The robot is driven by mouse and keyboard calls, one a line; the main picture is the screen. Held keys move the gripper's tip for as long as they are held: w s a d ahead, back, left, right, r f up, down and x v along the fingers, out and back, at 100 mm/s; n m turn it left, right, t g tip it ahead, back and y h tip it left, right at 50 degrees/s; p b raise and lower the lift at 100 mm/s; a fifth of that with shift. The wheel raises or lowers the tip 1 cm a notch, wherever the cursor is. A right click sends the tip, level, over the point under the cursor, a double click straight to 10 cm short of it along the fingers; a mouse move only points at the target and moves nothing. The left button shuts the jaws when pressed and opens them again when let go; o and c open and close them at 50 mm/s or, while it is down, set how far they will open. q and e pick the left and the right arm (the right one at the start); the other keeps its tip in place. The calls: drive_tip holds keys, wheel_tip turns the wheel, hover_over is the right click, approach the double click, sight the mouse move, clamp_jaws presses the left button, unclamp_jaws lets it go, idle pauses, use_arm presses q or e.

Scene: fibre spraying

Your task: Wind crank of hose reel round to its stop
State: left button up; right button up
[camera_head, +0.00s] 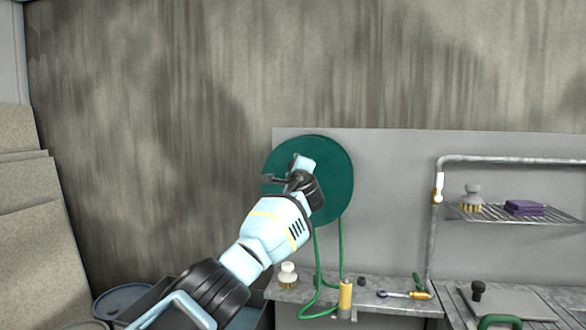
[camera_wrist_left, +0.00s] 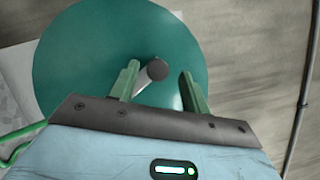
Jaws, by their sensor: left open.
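The hose reel (camera_head: 335,170) is a round dark green disc on a grey wall panel, and it fills the upper part of the left wrist view (camera_wrist_left: 80,50). Its crank has a dark round knob (camera_wrist_left: 157,70) on a short pale arm (camera_wrist_left: 144,85). My left gripper (camera_wrist_left: 159,72) is open in front of the disc. The knob shows between its two green fingers, closer to the left one, with a gap to the right one. Contact cannot be told. In the head view my left arm covers the crank. My right gripper is not in view.
A green hose (camera_head: 318,250) hangs from the reel to a bench holding a white-topped brush (camera_head: 288,275), a yellow cylinder (camera_head: 345,297) and a wrench-like tool (camera_head: 395,294). A metal pipe (camera_head: 433,235) and a wire shelf (camera_head: 510,214) stand to the right.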

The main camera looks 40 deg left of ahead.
use_arm(q)
drive_tip(key=shift+p+v, duration=0.6)
drive_tip(key=shift+v, duration=1.6)
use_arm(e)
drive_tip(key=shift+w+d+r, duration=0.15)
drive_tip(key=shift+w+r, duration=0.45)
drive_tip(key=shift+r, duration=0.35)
use_arm(q)
drive_tip(key=shift+f, duration=0.15)
